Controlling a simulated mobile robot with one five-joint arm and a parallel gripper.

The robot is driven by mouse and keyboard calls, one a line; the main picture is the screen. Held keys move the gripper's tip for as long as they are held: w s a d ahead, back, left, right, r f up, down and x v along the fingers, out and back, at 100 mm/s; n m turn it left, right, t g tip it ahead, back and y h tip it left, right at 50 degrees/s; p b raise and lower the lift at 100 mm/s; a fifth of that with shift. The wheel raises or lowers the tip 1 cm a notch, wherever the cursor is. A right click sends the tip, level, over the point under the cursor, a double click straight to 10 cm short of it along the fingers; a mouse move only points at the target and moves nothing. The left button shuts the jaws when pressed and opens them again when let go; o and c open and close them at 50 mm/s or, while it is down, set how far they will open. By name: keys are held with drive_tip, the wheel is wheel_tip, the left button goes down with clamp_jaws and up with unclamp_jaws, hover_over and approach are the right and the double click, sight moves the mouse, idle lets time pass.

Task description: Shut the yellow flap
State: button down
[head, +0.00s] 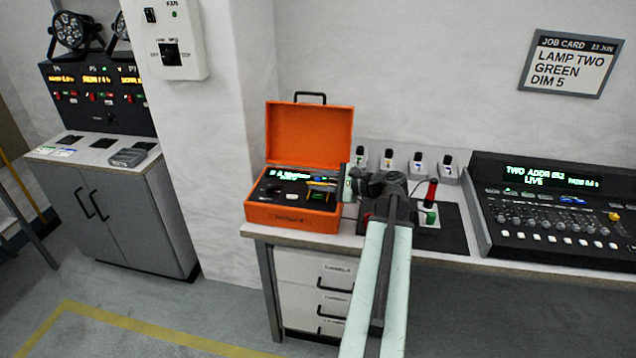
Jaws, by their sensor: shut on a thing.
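My gripper (341,187) is at the right edge of an open orange case (291,215), its fingers turned left toward the inside. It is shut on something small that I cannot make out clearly. A thin yellow strip (322,184) shows inside the case right by the fingertips; I cannot tell whether it is the flap or whether the fingers touch it. The case's lid stands up at the back, and a lit display shows inside. Another small yellow piece (614,216) sits on the black console (556,205) at the right; its shape is too small to tell.
Several small white units (418,164) stand along the wall behind my arm. A red-topped device (430,197) is on the dark mat right of my gripper. A grey cabinet (120,210) stands at left. A job card (571,64) hangs on the wall.

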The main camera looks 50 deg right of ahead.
sight(321, 180)
drive_tip(key=shift+d+r, duration=0.15)
idle(0.8)
drive_tip(key=c, duration=1.4)
unclamp_jaws()
drive_tip(key=shift+o, duration=0.2)
drive_tip(key=p+v, duration=0.2)
drive_tip(key=v, duration=0.4)
drive_tip(key=shift+s+r, duration=0.1)
drive_tip(key=shift+s, duration=0.25)
drive_tip(key=shift+s+d, duration=0.15)
drive_tip(key=shift+s, duration=0.3)
